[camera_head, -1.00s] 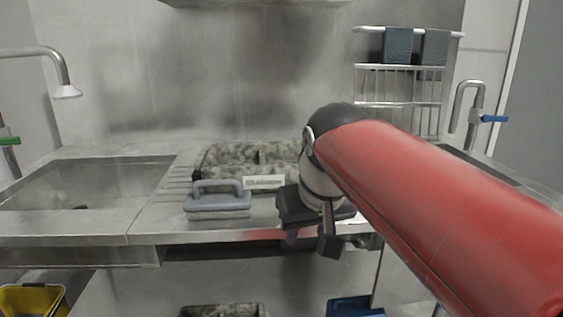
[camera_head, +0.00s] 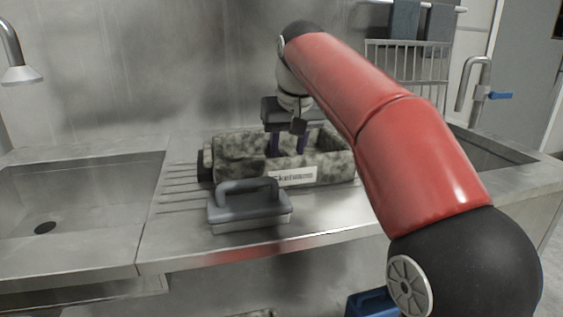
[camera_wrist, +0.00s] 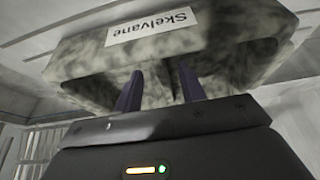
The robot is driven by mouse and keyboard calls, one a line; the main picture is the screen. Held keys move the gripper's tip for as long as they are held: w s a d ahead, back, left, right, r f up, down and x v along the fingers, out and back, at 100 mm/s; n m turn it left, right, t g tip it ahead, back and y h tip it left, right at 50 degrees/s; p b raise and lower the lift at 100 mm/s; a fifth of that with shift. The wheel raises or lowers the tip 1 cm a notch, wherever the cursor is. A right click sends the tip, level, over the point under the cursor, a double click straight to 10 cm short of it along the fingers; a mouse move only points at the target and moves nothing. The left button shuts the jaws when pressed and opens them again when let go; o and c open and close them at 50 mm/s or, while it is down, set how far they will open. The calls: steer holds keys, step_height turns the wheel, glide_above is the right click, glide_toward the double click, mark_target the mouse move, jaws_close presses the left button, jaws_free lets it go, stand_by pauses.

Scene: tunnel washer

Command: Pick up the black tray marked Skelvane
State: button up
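The tray marked Skelvane (camera_head: 228,160) sits on the steel drainboard, behind a grey-handled block. It looks mottled grey and black, with a white label on its front wall. It has two compartments with a divider between them. In the wrist view, the tray (camera_wrist: 225,50) fills the upper part with its label upside down. My gripper (camera_head: 288,152) is over the tray's middle, pointing down, its dark fingers reaching into the tray. In the wrist view, my gripper (camera_wrist: 160,75) has its fingers apart, on either side of the divider. I cannot tell whether they touch it.
The grey-handled block (camera_head: 250,205) stands just in front of the tray. A sink (camera_head: 75,200) lies left, with a tap (camera_head: 20,72) above. A wire rack (camera_head: 410,75) with cloths and a blue-handled tap (camera_head: 485,85) are at right. A blue container (camera_head: 372,304) is below the counter.

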steer(key=x, duration=0.3)
steer(key=shift+d+f, duration=0.1)
steer(key=shift+f, duration=0.2)
steer(key=shift+r, duration=0.1)
jaws_close()
